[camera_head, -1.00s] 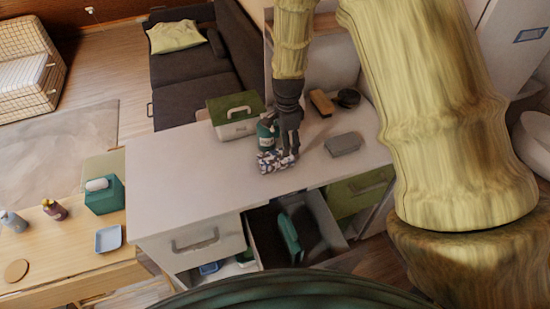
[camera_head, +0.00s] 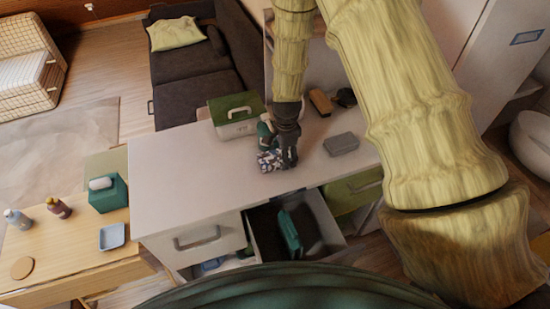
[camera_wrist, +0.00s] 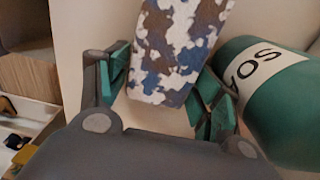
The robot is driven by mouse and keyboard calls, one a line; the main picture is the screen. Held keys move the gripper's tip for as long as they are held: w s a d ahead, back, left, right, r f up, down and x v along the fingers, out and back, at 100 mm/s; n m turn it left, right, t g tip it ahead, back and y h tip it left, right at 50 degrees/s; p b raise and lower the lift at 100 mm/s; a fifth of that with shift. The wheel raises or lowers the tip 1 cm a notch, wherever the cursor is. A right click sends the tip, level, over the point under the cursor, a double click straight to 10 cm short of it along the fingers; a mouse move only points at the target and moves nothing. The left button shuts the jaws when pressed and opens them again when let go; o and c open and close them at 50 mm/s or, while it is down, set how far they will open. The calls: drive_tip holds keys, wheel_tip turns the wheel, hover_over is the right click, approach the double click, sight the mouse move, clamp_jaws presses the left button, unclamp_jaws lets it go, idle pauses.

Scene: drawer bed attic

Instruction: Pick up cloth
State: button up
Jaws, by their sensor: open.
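The cloth, patterned in blue, white and brown, lies on the white desk top (camera_head: 190,170). In the head view the cloth (camera_head: 268,161) shows just left of my gripper (camera_head: 286,162), which points down at it. In the wrist view the cloth (camera_wrist: 178,45) reaches between the two green-padded fingers of my gripper (camera_wrist: 160,95). The fingers are apart, one on each side of the cloth's near end. I cannot tell whether they touch it. Part of the cloth is hidden behind my gripper in the head view.
A green bottle (camera_wrist: 265,100) stands close beside the right finger. A green-and-white box (camera_head: 236,115) is behind, and a grey block (camera_head: 341,144) lies to the right. An open drawer (camera_head: 268,222) juts out below the desk front. The desk's left part is clear.

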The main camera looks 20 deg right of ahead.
drive_tip(key=c, duration=0.7)
drive_tip(key=shift+c, duration=0.2)
drive_tip(key=shift+r+b, duration=1)
drive_tip(key=shift+r, duration=0.25)
drive_tip(key=s+r+b, duration=0.1)
drive_tip(key=s+b, duration=0.5)
drive_tip(key=s, duration=1.2)
drive_tip(key=shift+d, duration=0.3)
